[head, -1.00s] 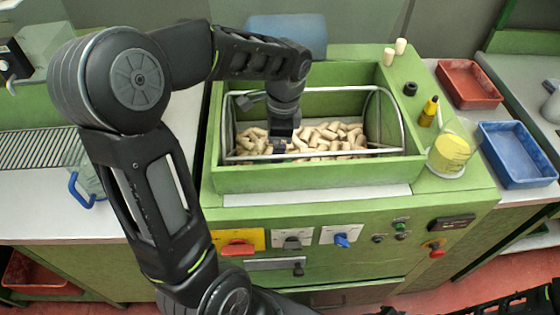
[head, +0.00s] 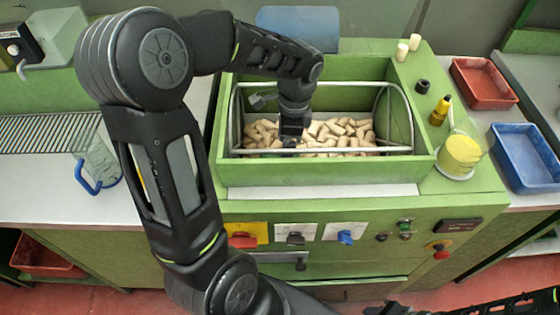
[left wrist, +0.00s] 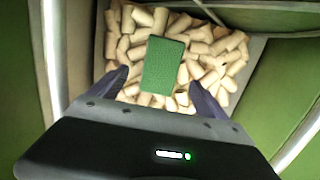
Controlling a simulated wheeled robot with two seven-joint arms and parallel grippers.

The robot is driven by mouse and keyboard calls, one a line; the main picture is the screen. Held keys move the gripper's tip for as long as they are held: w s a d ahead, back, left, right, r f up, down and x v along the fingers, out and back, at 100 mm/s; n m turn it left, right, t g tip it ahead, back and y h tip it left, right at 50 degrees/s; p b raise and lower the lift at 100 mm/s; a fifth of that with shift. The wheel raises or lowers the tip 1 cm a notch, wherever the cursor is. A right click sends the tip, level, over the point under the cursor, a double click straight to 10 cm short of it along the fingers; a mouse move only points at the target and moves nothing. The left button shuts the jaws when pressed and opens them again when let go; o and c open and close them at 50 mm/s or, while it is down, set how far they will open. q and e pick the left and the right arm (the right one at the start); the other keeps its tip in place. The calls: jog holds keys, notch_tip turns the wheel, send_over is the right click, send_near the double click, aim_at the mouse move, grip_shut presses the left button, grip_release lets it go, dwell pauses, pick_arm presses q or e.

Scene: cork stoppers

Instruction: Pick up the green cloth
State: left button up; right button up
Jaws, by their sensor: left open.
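The green cloth (left wrist: 163,65) is a small flat green rectangle lying on top of the pale cork stoppers (left wrist: 205,45), seen in the left wrist view. In the head view it is mostly hidden behind my gripper. My left gripper (head: 292,142) reaches down into the green bin above the corks. In the left wrist view its two dark fingers (left wrist: 157,86) are apart, one on each side of the cloth's near part, with nothing held between them. I cannot tell how far above the cloth the fingertips are. My right gripper is not in view.
The green bin (head: 330,172) has a metal rail frame (head: 325,152) across its front and sides. To its right stand a yellow tub (head: 458,155), a yellow bottle (head: 440,110), a red tray (head: 483,82) and a blue tray (head: 526,157). Knobs line the front panel.

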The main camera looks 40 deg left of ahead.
pick_arm(q)
jog(key=shift+s+a+f+p, duration=0.1)
jog(key=shift+a+f, duration=0.05)
jog(key=shift+f, duration=0.7)
jog(key=shift+s+a+f+p, duration=0.1)
jog(key=shift+f, duration=0.8)
jog(key=shift+s+a+f+p, duration=0.1)
jog(key=shift+a+f, duration=0.05)
jog(key=shift+f, duration=0.7)
jog(key=c, duration=1.4)
jog(key=shift+c, duration=0.2)
notch_tip(320, 180, up, 10)
jog(key=shift+r, duration=0.1)
